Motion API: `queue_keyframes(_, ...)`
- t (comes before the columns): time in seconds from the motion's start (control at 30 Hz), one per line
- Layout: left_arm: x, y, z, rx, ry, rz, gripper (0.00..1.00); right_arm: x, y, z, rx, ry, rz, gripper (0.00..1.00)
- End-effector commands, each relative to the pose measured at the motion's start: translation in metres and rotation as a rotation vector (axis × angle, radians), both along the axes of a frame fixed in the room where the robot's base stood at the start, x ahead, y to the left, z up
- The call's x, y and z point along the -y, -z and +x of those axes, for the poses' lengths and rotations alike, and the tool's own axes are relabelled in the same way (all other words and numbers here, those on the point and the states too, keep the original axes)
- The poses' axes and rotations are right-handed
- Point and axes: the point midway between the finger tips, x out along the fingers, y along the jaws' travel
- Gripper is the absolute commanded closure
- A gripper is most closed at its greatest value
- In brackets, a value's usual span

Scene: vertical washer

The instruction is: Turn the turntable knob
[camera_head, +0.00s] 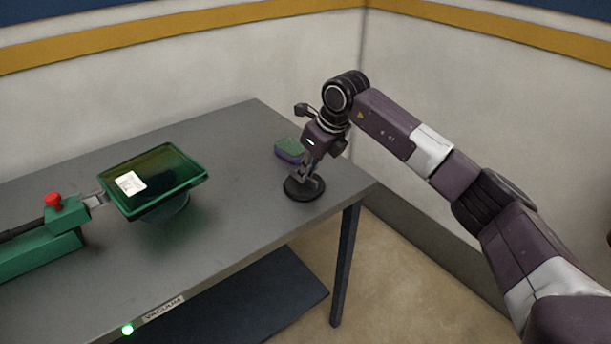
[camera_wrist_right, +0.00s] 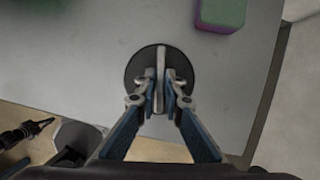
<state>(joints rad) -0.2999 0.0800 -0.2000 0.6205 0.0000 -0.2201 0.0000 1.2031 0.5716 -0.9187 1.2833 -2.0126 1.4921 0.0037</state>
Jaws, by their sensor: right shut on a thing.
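The turntable knob is a round dark disc (camera_head: 304,188) with a raised light bar across it, on the right end of the grey table. In the right wrist view the knob's disc (camera_wrist_right: 137,68) lies below the fingers and its bar (camera_wrist_right: 161,66) stands between them. My right gripper (camera_head: 305,178) points down and is shut on this bar; it also shows in the right wrist view (camera_wrist_right: 160,95). A green turntable tray (camera_head: 195,180) with a white label (camera_head: 130,184) stands tilted on the table to the left. My left gripper is not in view.
A green and purple sponge (camera_head: 289,150) lies just behind the knob. A green device with a red button (camera_head: 53,200) stands at the left. A green light (camera_head: 127,329) and a "VACUUM" label are on the table's front edge. The table between tray and knob is clear.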

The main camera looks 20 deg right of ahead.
Motion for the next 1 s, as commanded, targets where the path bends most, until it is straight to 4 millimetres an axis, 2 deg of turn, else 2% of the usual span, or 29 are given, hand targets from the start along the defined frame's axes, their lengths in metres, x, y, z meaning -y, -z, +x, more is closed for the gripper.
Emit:
queue_keyframes(0.6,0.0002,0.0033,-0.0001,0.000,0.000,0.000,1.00,0.0025,-0.0028,0.0044,0.005,-0.547,0.000,1.00)
queue_keyframes(1.0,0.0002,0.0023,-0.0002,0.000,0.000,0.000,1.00,0.0026,-0.0020,0.0050,0.005,-0.740,-0.002,1.00)
